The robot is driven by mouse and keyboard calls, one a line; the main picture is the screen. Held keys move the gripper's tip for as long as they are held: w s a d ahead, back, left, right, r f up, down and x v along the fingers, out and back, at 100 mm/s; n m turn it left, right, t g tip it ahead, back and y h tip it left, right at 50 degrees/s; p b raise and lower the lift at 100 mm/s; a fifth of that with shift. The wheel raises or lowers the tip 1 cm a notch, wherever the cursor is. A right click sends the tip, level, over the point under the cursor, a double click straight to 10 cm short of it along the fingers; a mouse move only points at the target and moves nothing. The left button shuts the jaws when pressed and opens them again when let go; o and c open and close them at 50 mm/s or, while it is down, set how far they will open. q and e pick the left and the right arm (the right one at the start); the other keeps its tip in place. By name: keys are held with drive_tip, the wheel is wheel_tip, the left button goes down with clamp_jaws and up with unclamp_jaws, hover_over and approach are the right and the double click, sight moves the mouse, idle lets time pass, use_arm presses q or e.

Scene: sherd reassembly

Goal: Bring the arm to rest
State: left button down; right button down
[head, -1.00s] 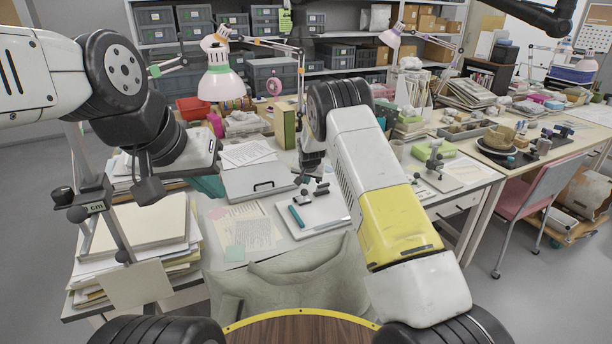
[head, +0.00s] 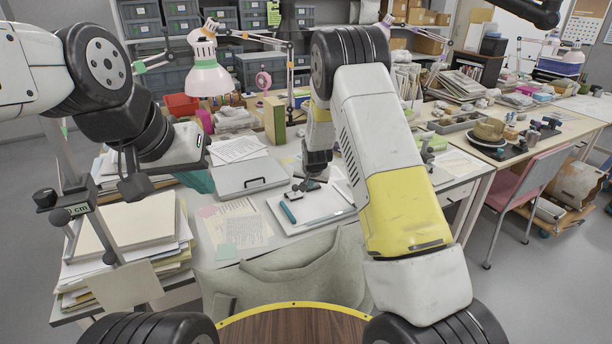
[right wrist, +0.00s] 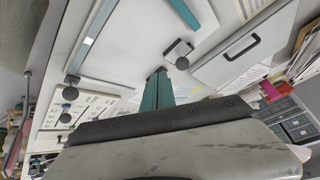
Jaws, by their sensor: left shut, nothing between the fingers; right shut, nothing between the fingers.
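My left gripper (head: 203,150) is at the end of the left arm, in the left part of the head view, above the desk's left side and near the grey flat case (head: 247,181). Its fingers are mostly hidden by the hand, and I see nothing held. My right arm bends over the desk's middle. Its gripper is hard to make out in the head view. In the right wrist view the right gripper (right wrist: 157,76) shows tapered green fingers closed together, with nothing between them, over the pale work surface.
A white board (head: 318,210) holds a teal bar (head: 288,212). Stacked papers (head: 130,235) and a scale stand (head: 84,208) are at left. A pink-shaded lamp (head: 207,78) stands behind. A pink chair (head: 520,185) is at right.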

drive_tip(key=s+d+r+y, duration=0.1)
drive_tip(key=s+d+r, duration=0.2)
drive_tip(key=s+r, duration=0.75)
drive_tip(key=s+d+r+y, duration=0.1)
drive_tip(key=s+d+r, duration=0.2)
drive_tip(key=s+r, duration=0.8)
drive_tip(key=s+d+r+n, duration=0.1)
drive_tip(key=s+r, duration=0.3)
drive_tip(key=s, duration=0.6)
drive_tip(key=s+r+n, duration=0.2)
drive_tip(key=s+r, duration=0.2)
drive_tip(key=s, duration=0.6)
drive_tip(key=shift+s+d+g, duration=0.3)
drive_tip(key=shift+d+g, duration=0.1)
